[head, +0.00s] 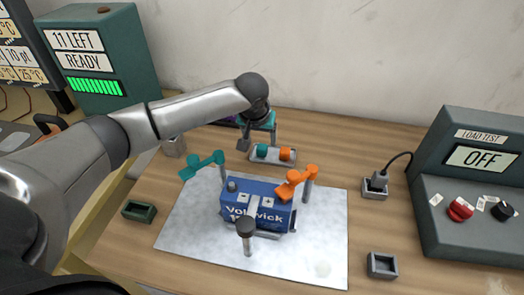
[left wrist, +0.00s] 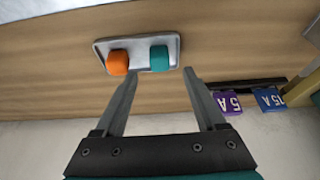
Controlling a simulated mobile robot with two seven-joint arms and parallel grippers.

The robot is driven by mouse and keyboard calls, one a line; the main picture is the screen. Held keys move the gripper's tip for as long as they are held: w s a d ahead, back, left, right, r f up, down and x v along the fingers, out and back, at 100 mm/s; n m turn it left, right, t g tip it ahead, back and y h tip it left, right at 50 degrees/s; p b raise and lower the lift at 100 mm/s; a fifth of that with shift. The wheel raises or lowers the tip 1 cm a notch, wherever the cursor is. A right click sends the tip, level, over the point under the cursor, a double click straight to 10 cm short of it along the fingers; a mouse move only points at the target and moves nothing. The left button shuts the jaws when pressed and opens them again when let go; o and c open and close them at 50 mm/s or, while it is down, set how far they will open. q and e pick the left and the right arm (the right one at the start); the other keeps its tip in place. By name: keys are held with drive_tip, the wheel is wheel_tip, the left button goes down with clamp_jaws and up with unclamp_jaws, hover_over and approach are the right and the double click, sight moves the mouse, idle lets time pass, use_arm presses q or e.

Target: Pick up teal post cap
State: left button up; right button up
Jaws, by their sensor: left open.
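The teal post cap (head: 262,150) stands in a small light-grey tray (head: 272,160) at the back of the table, left of an orange cap (head: 285,153). In the left wrist view the teal cap (left wrist: 159,58) is right of the orange cap (left wrist: 118,62), in the same tray (left wrist: 138,40). My left gripper (left wrist: 158,82) is open and empty; its fingers point toward the tray, with the teal cap roughly between them and beyond the tips. In the head view my left gripper (head: 258,137) is behind the tray, partly hidden by its own arm. My right gripper is not in view.
A load test console (head: 470,230) is at right. Purple and blue tags (left wrist: 268,100) lie near the wall.

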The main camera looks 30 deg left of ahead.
sight(262, 147)
use_arm(q)
drive_tip(key=b+x, duration=0.1)
drive_tip(key=x, duration=0.3)
drive_tip(key=shift+f, duration=0.2)
clamp_jaws()
idle(0.4)
